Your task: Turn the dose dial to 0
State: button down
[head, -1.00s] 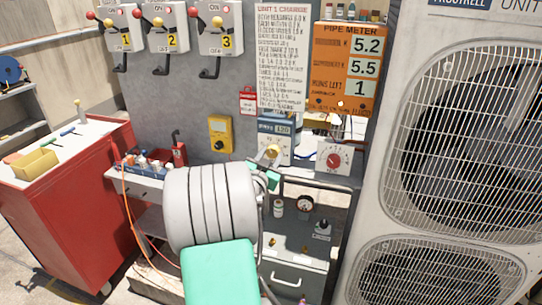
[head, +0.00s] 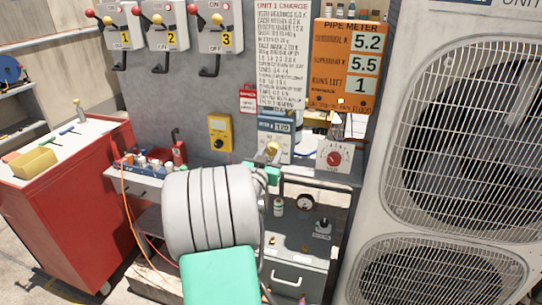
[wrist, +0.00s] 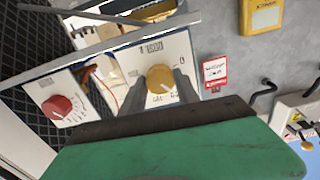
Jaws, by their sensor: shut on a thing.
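The dose dial seems to be the yellow knob (head: 272,149) on a pale box with a small number window, under the charge sheet; its lettering is too small to read surely. It also shows in the wrist view (wrist: 160,78), with a 0 mark to its right. My gripper (wrist: 162,88) has its dark fingers on either side of the knob and is shut on it. In the head view my gripper (head: 262,172) is partly hidden behind my wrist, its green parts just below the knob.
A red dial (head: 334,158) on another white box stands close to the right. The orange pipe meter (head: 345,65) above reads 5.2, 5.5 and 1. A yellow meter (head: 220,133) hangs to the left. A large condenser unit (head: 386,190) closes the right side.

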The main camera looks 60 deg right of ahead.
jog(key=n+b, duration=0.1)
jog(key=n, duration=0.2)
jog(key=shift+n, duration=0.3)
jog(key=n, duration=0.3)
jog(key=shift+n, duration=0.3)
jog(key=n, duration=0.4)
jog(key=shift+n+p, duration=0.3)
jog(key=shift+p, duration=0.05)
jog(key=shift+n+p, duration=0.55)
jog(key=shift+n, duration=1.25)
jog(key=c, duration=0.9)
grip_release()
